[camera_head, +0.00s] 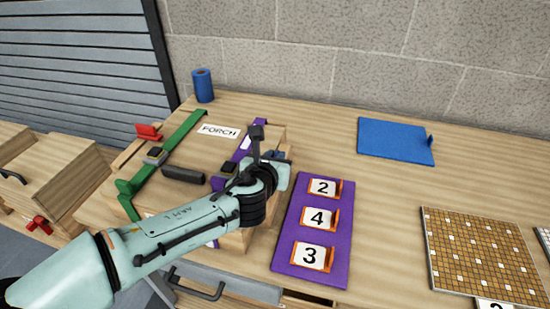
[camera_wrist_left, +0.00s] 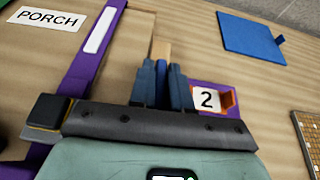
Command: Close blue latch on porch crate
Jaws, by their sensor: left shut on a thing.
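The porch crate (camera_head: 190,150) is a wooden box with a "PORCH" label on its lid, at the left of the bench. My left gripper (camera_head: 276,156) is at the crate's right side, beyond the purple strap. In the left wrist view my left gripper (camera_wrist_left: 162,88) has its fingers close together on the blue latch (camera_wrist_left: 162,80), a narrow blue piece between them. A bare wooden strip (camera_wrist_left: 161,48) shows just beyond it. The fingers hide most of the latch, so I cannot tell its angle. My right gripper is in neither view.
A green strap (camera_head: 165,152) and a purple strap (camera_head: 243,145) cross the lid. A red latch (camera_head: 148,132) is at the crate's left. A purple board (camera_head: 283,262) with numbered cards lies close right.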

